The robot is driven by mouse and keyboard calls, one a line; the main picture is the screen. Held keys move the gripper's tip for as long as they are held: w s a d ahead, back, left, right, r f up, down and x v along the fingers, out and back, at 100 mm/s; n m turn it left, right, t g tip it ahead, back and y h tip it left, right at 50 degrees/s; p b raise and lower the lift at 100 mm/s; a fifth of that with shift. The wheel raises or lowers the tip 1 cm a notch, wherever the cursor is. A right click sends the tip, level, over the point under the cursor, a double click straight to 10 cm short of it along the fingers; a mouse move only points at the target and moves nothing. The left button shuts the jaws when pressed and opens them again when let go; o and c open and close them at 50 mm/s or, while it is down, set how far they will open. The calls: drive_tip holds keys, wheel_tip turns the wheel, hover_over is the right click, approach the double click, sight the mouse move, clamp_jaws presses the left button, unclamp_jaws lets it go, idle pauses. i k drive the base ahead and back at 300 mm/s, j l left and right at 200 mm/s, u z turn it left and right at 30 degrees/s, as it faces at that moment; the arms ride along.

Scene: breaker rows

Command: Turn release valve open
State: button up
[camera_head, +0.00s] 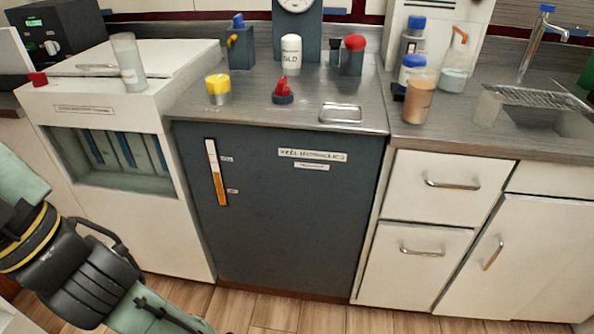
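A small red knob on a dark round base (283,92) stands on the metal top of the dark blue cabinet (290,220); it looks like the release valve, but I see no readable label on it. Its open or closed setting is too small to tell. Two other fittings stand behind it: one with a blue top (239,45) and one with a red rounded top (353,55). Part of my arm shows at the lower left, well below and left of the knob. My gripper's fingertips are not in view.
A yellow-topped jar (218,89) stands left of the knob, and a white "OLD"-like labelled bottle (291,55) behind it. A shallow metal recess (341,113) lies to the right. Bottles and an orange-brown cup (419,97) stand farther right, before the sink.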

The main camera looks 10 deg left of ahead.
sight(281, 90)
drive_tip(key=i+j+z, duration=0.2)
drive_tip(key=z, duration=0.15)
drive_tip(key=i+j+z, duration=0.15)
drive_tip(key=j+z, duration=0.2)
drive_tip(key=i+j+z, duration=0.1)
drive_tip(key=j+z, duration=0.25)
